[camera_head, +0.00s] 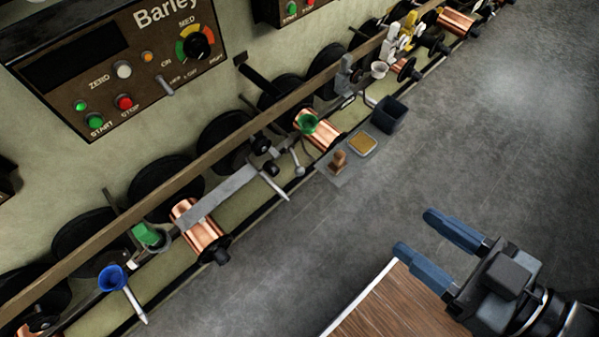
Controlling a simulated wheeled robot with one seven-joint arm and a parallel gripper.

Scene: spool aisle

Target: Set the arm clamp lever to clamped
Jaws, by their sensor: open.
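My gripper (413,232) is at the lower right, its two blue fingers apart with nothing between them. It is well to the right of the machine row and apart from it. A grey flat arm (222,192) runs over a copper spool (198,225) in the middle of the row. At its upper right end are a pale lever (273,187) pointing down to the right and a short lever with a grey ball end (298,168). I cannot tell which is the clamp lever, or its setting.
A wall panel marked Barley (125,65) has buttons and a dial. A wooden rail (185,175) runs along the row. A grey tray (338,172) and a dark bin (389,114) stand beside it. A wooden top (395,305) lies below my gripper. The floor between is clear.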

